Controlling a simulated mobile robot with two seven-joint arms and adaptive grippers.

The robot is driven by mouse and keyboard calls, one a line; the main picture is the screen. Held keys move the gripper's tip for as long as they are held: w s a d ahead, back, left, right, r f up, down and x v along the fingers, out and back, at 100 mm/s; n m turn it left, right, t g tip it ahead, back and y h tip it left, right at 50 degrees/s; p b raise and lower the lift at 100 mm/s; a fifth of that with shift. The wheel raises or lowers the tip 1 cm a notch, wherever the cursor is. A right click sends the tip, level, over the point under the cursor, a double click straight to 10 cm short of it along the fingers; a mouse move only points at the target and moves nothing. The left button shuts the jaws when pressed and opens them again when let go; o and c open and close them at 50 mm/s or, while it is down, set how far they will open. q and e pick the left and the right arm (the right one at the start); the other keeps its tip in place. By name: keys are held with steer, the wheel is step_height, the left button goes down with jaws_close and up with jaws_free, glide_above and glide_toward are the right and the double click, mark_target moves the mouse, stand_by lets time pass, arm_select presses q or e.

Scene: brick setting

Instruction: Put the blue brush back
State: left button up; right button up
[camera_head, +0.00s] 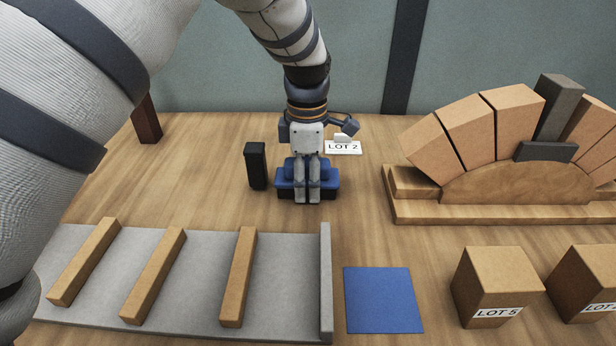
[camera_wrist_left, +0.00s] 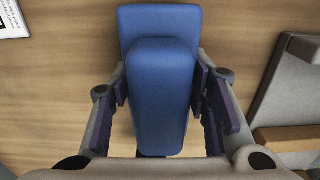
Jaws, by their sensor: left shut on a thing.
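The blue brush (camera_head: 325,181) has a blue body with a raised blue grip and a dark underside. It is upright at the middle of the table, in front of the LOT 2 card. My left gripper (camera_head: 307,194) points down from above and is shut on the brush's grip. In the left wrist view, the brush (camera_wrist_left: 160,98) lies between the two fingers (camera_wrist_left: 163,110), one on each side of the grip. I cannot tell whether its underside touches the table. A flat blue square (camera_head: 383,299) lies bare at the front. My right gripper is not in view.
A small black block (camera_head: 256,166) stands just left of the brush. A grey tray (camera_head: 200,265) with wooden bars is at front left. A brick arch on a wooden stand (camera_head: 490,213) is at right, with labelled blocks (camera_head: 495,285) before it. The LOT 2 card (camera_head: 342,147) is behind.

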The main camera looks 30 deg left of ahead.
mark_target(308, 161)
arm_select(q)
steer(key=o, duration=1.3)
step_height(308, 161, up, 12)
steer(key=shift+r, duration=0.1)
